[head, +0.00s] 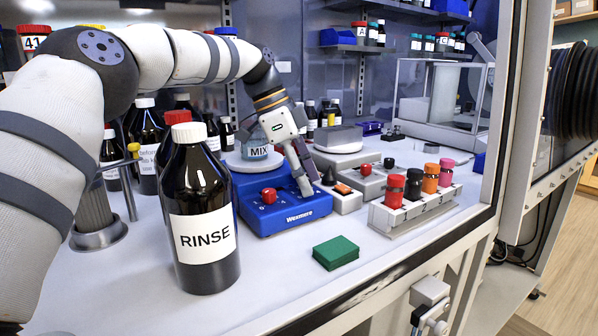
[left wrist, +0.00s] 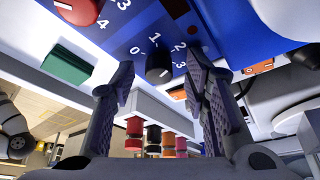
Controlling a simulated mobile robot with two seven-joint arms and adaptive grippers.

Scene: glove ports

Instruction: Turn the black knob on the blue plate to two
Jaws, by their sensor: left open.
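The blue plate (head: 285,217) is the sloped front of a blue unit on the bench. A red knob (head: 269,195) sits on its left part and also shows in the left wrist view (left wrist: 80,10). The black knob (left wrist: 158,68) shows in the left wrist view, with white numbers 0 to 3 around it; I cannot make out its pointer. In the head view my gripper hides it. My left gripper (head: 303,187) is open and points down at the plate's right part. In the wrist view its fingers stand either side of the knob; contact cannot be told. My right gripper is not in view.
A RINSE bottle (head: 203,240) stands left of the unit, near my left arm. A green block (head: 336,252) lies in front. A rack (head: 400,215) of coloured-capped vials and a small grey box (head: 346,200) stand to the right.

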